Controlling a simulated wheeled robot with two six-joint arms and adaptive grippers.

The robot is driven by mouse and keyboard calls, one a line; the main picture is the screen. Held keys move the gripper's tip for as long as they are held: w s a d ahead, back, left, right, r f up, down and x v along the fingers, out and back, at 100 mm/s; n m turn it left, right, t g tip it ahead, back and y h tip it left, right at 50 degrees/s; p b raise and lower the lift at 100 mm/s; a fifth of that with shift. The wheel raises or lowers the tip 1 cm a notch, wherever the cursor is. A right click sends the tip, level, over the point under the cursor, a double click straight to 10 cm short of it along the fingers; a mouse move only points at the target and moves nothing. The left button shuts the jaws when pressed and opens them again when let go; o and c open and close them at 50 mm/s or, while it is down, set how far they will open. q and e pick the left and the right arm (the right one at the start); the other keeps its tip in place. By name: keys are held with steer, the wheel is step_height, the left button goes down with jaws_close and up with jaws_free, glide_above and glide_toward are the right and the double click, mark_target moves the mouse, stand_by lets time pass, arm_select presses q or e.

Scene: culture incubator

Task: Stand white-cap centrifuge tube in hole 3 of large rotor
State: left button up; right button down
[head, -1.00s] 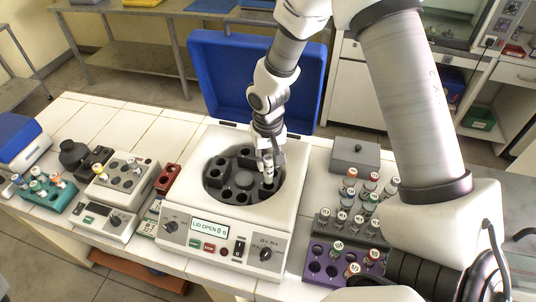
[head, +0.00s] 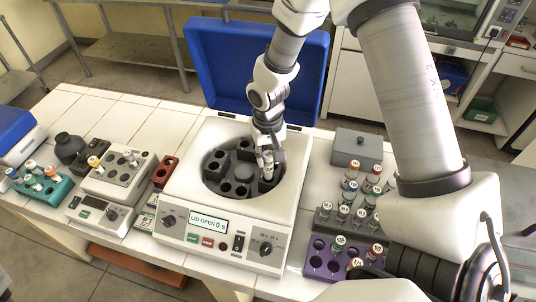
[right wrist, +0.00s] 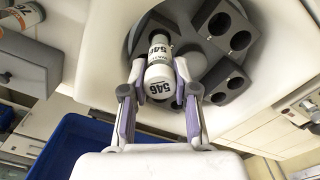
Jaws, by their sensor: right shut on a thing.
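The white-cap centrifuge tube (right wrist: 158,68), with a white label marked 546, is held between the fingers of my right gripper (right wrist: 157,92). In the head view the right gripper (head: 267,153) hangs over the right part of the open centrifuge bowl, with the tube (head: 267,168) pointing down at the rotor. The large rotor (head: 243,173) is dark grey with blocks of round holes around a central hub. It also shows in the right wrist view (right wrist: 222,75). I cannot tell whether the tube's lower end is inside a hole. My left gripper is not in view.
The blue centrifuge lid (head: 262,70) stands open behind the bowl. A purple rack (head: 318,262) and a grey rack (head: 325,216) with several tubes stand at the right, beside a grey box (head: 358,147). A teal rack (head: 48,190) and small devices stand at the left.

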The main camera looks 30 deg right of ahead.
mark_target(268, 169)
steer(key=shift+s+f+b, duration=0.1)
steer(key=shift+f+b, duration=0.2)
steer(key=shift+f, duration=0.55)
steer(key=shift+b, duration=0.3)
steer(key=shift+f+b, duration=1.4)
steer(key=shift+f, duration=0.6)
steer(key=c, duration=0.5)
jaws_free()
